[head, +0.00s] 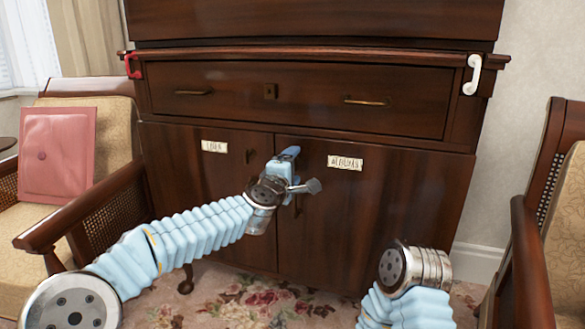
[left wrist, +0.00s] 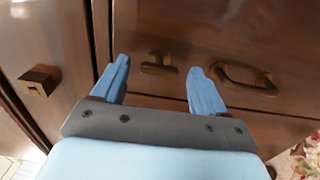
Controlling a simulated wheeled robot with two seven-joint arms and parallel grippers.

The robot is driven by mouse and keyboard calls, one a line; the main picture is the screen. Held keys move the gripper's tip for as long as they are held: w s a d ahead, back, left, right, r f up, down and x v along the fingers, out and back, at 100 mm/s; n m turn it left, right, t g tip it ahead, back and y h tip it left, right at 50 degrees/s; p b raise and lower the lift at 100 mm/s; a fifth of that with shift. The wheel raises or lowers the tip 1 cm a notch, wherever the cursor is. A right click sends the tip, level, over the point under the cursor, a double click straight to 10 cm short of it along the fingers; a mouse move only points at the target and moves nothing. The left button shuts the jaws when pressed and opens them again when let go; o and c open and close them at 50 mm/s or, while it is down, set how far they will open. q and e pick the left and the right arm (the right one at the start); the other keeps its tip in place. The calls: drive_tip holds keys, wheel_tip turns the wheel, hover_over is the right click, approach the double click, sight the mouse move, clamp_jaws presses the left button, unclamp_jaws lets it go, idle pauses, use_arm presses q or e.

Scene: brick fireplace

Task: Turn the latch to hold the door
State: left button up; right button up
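The dark wood cabinet has two lower doors, a left door (head: 190,170) and a right door (head: 400,200), both looking shut in the head view. My left gripper (head: 289,153) is in front of the right door, near the seam. In the left wrist view its two blue fingers (left wrist: 158,68) are open and apart. A small brass latch (left wrist: 158,65) appears between the fingertips; I cannot tell whether they touch it. A brass pull handle (left wrist: 246,80) is just right of the right finger. The latch is hidden behind my gripper in the head view. My right gripper's fingers are not visible.
A drawer (head: 320,98) with two brass pulls is above the doors. A red hook (head: 132,66) and a white hook (head: 473,74) are at the cabinet's top corners. Armchairs (head: 100,205) (head: 545,240) flank it. A square brass fitting (left wrist: 38,82) shows left in the wrist view.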

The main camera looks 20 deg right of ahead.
use_arm(q)
drive_tip(key=b+v, duration=0.2)
drive_tip(key=v, duration=1.1)
drive_tip(key=shift+s+a, duration=0.25)
drive_tip(key=shift+s, duration=0.1)
drive_tip(key=shift+f, duration=0.1)
